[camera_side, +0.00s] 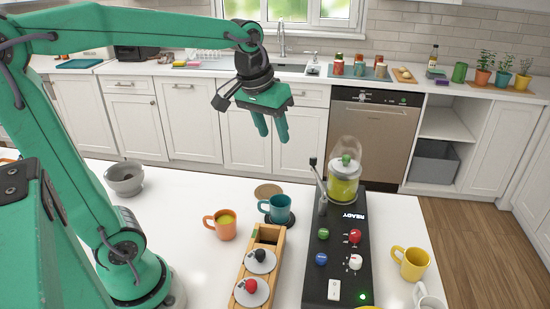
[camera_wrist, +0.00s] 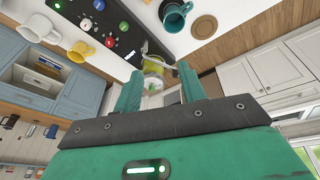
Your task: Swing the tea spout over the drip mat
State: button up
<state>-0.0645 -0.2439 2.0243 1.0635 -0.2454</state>
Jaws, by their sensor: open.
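The black tea machine (camera_side: 337,255) stands on the white counter, with a clear domed jar (camera_side: 344,172) of yellow-green contents at its back end. A slim grey piece with a black tip (camera_side: 317,180) rises beside the jar; it looks like the spout. A dark round mat (camera_side: 263,207) lies left of it under a teal mug (camera_side: 280,209). I cannot tell whether this or the cork disc (camera_side: 268,190) behind it is the drip mat. My gripper (camera_side: 271,136) is open and empty, in the air above the counter's back. In the wrist view, the jar (camera_wrist: 154,68) shows between the fingers.
An orange mug (camera_side: 220,228) and a wooden holder (camera_side: 247,279) with knobbed lids stand left of the machine. Machine knobs (camera_side: 355,237) stick up.

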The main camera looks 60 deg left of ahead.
jog(key=w+a+f+n+g, duration=0.2)
jog(key=w+a+n, duration=0.1)
jog(key=w, duration=0.7)
jog(key=n+g, duration=0.1)
jog(key=n, duration=0.1)
send_near(313, 158)
jog(key=shift+s+d, duration=0.15)
jog(key=shift+s, duration=0.05)
jog(key=shift+w+a+f, duration=0.3)
jog(key=shift+w+f, duration=0.2)
jog(key=shift+f, duration=0.1)
jog(key=shift+f, duration=3.8)
grip_shut()
